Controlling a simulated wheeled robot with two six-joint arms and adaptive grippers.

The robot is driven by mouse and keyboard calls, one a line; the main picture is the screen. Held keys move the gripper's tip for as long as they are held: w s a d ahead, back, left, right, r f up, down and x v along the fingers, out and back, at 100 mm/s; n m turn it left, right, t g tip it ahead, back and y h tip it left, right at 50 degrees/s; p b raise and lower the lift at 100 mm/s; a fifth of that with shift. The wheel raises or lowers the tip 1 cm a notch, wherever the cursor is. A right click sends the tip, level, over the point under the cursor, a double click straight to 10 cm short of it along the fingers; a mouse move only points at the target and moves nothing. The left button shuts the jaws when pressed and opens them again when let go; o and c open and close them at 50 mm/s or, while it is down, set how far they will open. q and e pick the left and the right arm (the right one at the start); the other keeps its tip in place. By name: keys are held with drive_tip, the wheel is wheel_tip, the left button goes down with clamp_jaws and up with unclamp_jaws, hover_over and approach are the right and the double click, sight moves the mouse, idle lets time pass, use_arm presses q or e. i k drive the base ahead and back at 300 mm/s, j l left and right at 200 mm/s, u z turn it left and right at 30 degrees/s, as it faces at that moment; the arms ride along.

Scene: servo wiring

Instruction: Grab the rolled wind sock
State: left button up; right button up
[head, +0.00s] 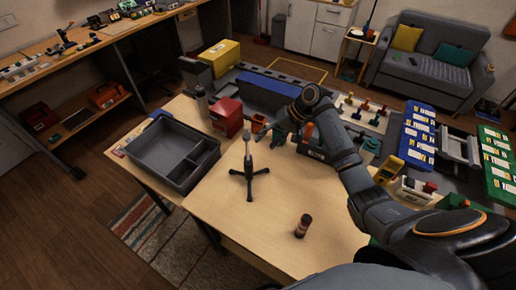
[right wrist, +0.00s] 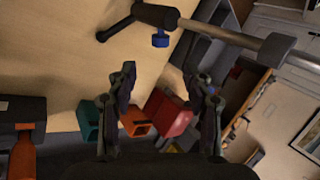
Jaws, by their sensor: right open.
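I cannot make out a rolled wind sock for certain. A small reddish-brown cylinder with a dark top (head: 303,226) stands upright on the near part of the wooden table (head: 215,215); I cannot tell whether it is the sock. A black tripod stand with a grey pole (head: 248,172) stands left of it and shows in the right wrist view (right wrist: 155,15) with a blue knob. My right gripper (head: 277,137) is over the table's back part, behind and right of the pole. In the right wrist view its fingers (right wrist: 160,80) are apart with nothing between the tips. My left gripper is not in view.
A grey divided tray (head: 172,171) lies on the table's left. A red box (head: 227,117) and an orange bin (head: 259,122) stand at the back, near my right gripper. A dark toolbox (head: 318,150) is under my right arm. The table front is mostly clear.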

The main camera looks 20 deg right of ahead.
sight(305, 221)
drive_tip(key=k+j, duration=0.3)
drive_tip(key=k, duration=0.15)
drive_tip(key=k+j, duration=0.3)
drive_tip(key=k, duration=0.15)
drive_tip(key=k+j, duration=0.3)
drive_tip(key=k, duration=0.15)
